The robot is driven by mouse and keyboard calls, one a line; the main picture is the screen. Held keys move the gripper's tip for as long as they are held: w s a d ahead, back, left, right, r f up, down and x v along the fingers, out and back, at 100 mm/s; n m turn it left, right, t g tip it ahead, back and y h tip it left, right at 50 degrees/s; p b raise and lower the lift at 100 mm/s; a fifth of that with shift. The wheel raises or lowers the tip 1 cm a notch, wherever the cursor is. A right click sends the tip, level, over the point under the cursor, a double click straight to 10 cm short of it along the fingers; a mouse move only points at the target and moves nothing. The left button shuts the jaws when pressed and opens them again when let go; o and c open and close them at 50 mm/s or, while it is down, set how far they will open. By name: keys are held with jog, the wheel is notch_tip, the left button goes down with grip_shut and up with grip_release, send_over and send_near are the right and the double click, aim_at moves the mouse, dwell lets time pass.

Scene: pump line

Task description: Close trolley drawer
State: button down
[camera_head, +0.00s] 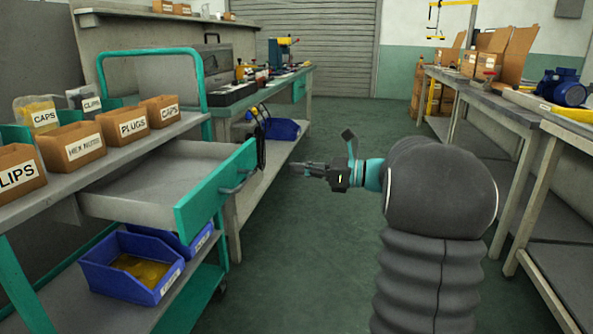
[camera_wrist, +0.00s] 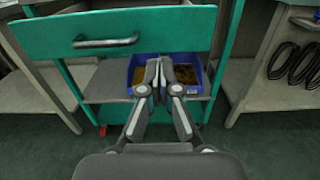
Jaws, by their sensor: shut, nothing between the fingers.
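The trolley drawer (camera_head: 160,178) is pulled out from the trolley and looks empty, with a grey tray and a green front (camera_head: 216,190). A metal bar handle (camera_head: 238,180) is on the front; the handle also shows in the wrist view (camera_wrist: 105,42). My gripper (camera_head: 296,169) is shut and empty, in the aisle to the right of the drawer front and apart from it. In the wrist view, my gripper (camera_wrist: 159,66) has its fingertips together below the green drawer front (camera_wrist: 180,28), in front of a blue bin.
Labelled boxes (camera_head: 132,122) stand on the trolley top. Blue bins (camera_head: 130,270) sit on the shelf below the drawer. A workbench (camera_head: 222,110) with tools stands behind, and benches (camera_head: 490,98) line the right. The green aisle floor (camera_head: 300,240) is clear.

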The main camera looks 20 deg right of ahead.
aim_at(244, 163)
jog(key=x, duration=1.1)
jog(key=shift+b, duration=0.4)
